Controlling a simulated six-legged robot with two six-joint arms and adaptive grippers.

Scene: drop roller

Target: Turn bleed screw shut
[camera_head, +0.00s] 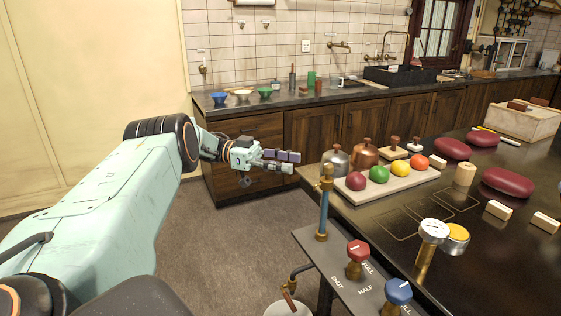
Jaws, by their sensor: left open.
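My left gripper (295,162) reaches in from the left with its jaws open and empty, pointing right in the air short of the dark table's left corner. A blue pipe with a brass fitting (325,184) on top stands right of and below the gripper in the picture, apart from it. A grey panel (330,266) at the table's side bears a red knob (358,252) and a blue knob (398,291), with SHUT, HALF and FULL lettering. I cannot tell for certain which part is the bleed screw. My right gripper is not in view.
A bucket (290,308) stands below the panel. A counter (230,103) runs along the back wall. Open floor lies between.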

